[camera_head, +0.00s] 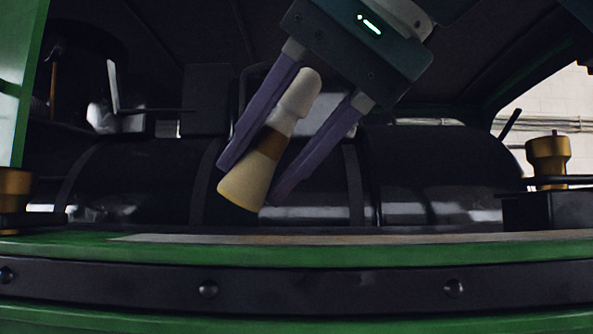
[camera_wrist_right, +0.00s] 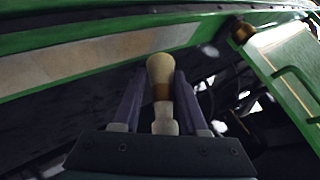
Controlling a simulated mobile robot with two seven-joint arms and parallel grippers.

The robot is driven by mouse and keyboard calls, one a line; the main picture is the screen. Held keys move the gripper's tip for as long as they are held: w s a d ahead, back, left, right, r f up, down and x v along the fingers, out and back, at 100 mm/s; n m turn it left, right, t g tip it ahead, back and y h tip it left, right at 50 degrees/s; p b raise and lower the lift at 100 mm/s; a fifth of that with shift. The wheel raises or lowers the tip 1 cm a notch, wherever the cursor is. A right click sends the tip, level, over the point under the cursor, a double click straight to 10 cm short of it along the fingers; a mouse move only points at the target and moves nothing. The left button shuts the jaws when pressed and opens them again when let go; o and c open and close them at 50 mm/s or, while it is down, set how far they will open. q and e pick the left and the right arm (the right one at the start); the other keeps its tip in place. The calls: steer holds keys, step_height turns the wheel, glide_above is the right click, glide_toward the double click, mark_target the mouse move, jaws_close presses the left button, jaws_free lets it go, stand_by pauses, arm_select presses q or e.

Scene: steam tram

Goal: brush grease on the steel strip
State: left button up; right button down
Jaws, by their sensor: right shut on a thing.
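A brush (camera_head: 284,121) has a white handle, a brown band and a pale cream bristle end. My right gripper (camera_head: 250,183) is shut on it, one purple finger on each side. The brush is tilted, with the bristle end down and to the left. The steel strip (camera_head: 350,238) looks like a thin pale band along the top of the green ledge. In the wrist view the brush (camera_wrist_right: 161,92) points toward the strip (camera_wrist_right: 110,62), and a gap shows between them. My left gripper is not in view.
The green ledge (camera_head: 80,248) runs across the front, with a dark riveted band (camera_head: 330,287) below it. Brass fittings stand at the right (camera_head: 548,153) and left (camera_head: 14,188). A dark boiler (camera_head: 440,170) lies behind the ledge.

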steer(key=shift+w+a, duration=0.1)
steer(key=shift+a, duration=3.25)
steer(key=shift+r, duration=3)
